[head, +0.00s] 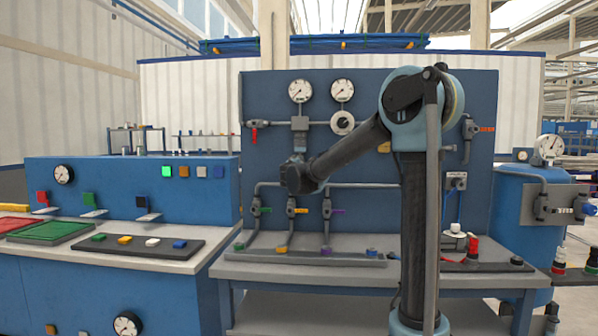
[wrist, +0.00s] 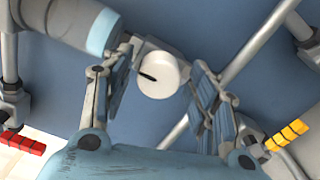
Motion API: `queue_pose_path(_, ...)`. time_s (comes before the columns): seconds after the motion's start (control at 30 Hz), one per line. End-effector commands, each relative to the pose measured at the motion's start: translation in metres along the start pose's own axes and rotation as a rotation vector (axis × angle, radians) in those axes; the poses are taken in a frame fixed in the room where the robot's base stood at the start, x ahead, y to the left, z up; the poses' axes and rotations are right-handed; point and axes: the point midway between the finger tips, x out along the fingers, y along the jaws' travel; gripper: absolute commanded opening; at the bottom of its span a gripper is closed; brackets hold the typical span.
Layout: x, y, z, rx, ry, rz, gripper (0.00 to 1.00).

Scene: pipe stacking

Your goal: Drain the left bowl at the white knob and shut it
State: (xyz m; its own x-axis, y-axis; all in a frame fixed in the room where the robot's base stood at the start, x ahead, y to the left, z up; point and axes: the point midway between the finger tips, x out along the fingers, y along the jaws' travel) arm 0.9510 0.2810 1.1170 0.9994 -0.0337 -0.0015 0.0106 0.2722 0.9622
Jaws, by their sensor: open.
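The white knob (wrist: 165,76), round with a short black mark, shows in the wrist view on a grey fitting. It lies between the fingers of my gripper (wrist: 158,92), which are spread on both sides with visible gaps. A grey cylinder with a pale blue band (wrist: 70,22), apparently the left bowl, runs to the upper left from the fitting. In the head view my gripper (head: 298,160) is in front of the panel, just below the grey unit (head: 300,124) under the left gauge. My wrist hides the knob there. I cannot tell any liquid level.
Pipes cross the blue panel (head: 460,90) close around my gripper. Valves with green (head: 265,210), yellow (head: 302,211) and purple (head: 337,211) handles sit below. A red handle (wrist: 24,142) and a yellow handle (wrist: 287,135) flank the wrist view. A round dial unit (head: 343,123) is to the right.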

Motion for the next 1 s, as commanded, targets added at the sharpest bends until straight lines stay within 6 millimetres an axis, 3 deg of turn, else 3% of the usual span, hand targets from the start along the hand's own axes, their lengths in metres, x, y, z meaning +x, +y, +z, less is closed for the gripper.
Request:
queue_pose_path(0.17,-0.014,0.0,0.0,0.0,0.002,0.001,0.54)
queue_pose_path(0.7,-0.103,-0.001,-0.001,0.0,0.002,0.0,0.54)
queue_pose_path(1.0,-0.119,-0.002,0.0,0.0,0.001,-0.001,0.54)
